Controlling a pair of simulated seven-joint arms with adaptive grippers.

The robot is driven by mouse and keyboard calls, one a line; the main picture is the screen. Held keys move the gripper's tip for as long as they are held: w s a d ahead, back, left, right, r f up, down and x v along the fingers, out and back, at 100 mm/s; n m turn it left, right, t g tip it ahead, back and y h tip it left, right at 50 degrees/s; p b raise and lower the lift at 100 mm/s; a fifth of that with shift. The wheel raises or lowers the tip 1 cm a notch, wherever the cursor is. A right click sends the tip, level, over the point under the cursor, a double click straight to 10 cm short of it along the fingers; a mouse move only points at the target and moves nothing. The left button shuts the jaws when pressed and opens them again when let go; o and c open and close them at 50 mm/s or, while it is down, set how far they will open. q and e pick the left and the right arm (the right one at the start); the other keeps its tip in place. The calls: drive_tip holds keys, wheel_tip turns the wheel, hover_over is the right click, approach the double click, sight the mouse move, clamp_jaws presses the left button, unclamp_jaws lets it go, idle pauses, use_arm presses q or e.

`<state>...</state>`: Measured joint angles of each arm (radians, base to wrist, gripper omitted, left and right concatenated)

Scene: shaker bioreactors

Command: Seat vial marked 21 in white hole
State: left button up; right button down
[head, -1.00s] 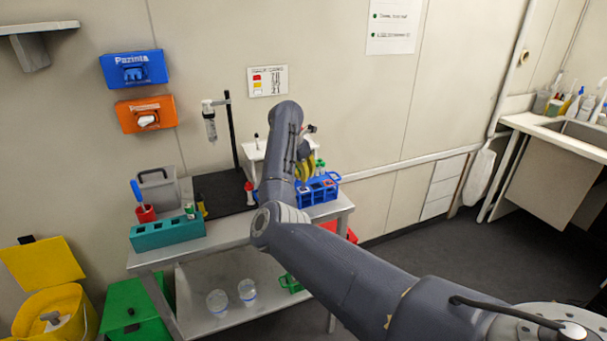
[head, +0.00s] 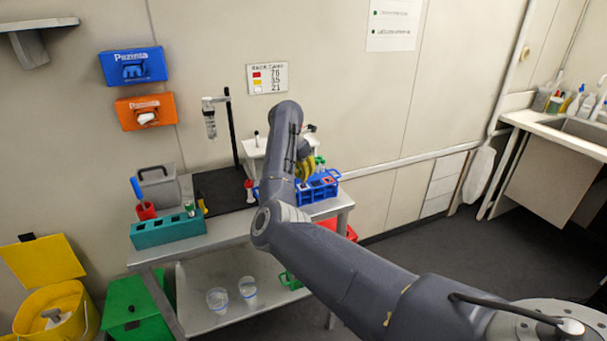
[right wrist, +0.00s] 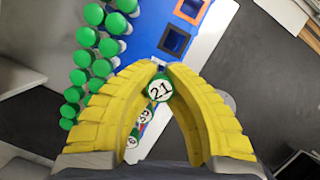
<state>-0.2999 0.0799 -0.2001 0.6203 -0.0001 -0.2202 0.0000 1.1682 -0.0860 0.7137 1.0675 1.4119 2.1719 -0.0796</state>
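The vial marked 21 (right wrist: 160,91) has a green cap with a white numbered top. It sits between the yellow fingers of my right gripper (right wrist: 162,68), which touch it on both sides. Its cap looks larger than the caps behind it, so it appears raised. In the head view my right gripper (head: 304,170) is over the bench beside the blue rack (head: 322,188). The rack shows square holes in the wrist view, one with an orange frame (right wrist: 190,9) and one with a dark frame (right wrist: 174,41). I cannot make out a white hole. My left gripper is not in view.
Two more numbered vials, one marked 35 (right wrist: 144,117), stand in line behind the held one. Several green-capped vials (right wrist: 85,60) stand at left. A wall card (head: 267,78) lists red 76, yellow 35, white 21. A teal rack (head: 168,230) is on the bench's left.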

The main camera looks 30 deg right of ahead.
drive_tip(key=shift+f, duration=1.3)
idle(1.5)
drive_tip(key=c, duration=1.5)
unclamp_jaws()
drive_tip(key=v, duration=1.2)
